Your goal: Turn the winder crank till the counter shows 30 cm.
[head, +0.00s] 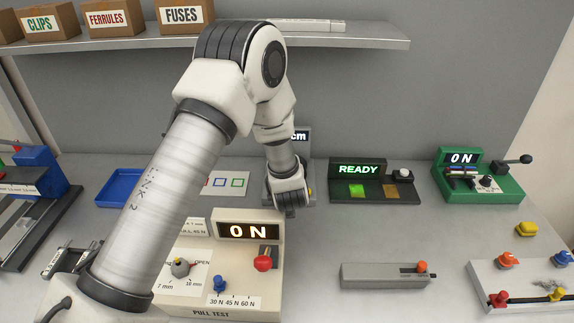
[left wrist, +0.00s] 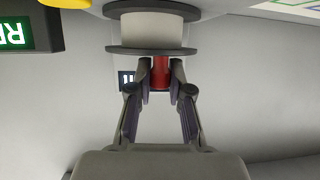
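The winder stands at the back middle, mostly hidden behind my left arm in the head view. Only the end of its counter (head: 301,136), reading "cm", shows; the number is covered. In the left wrist view the winder's pale spool (left wrist: 152,32) with dark flanges is at the top. A red crank handle (left wrist: 160,73) stands between the fingertips of my left gripper (left wrist: 161,72), which look closed against its sides. A piece of a lit display (left wrist: 126,79) shows behind the left finger, too little to read. My right gripper is in neither view.
A pull tester (head: 197,305) reading "0 N" stands in front of the arm. A "READY" unit (head: 375,188) and a green device (head: 500,190) stand to the right, and a grey block (head: 385,275) lies nearer. A shelf (head: 355,41) overhangs the back. A blue tray (head: 101,199) lies left.

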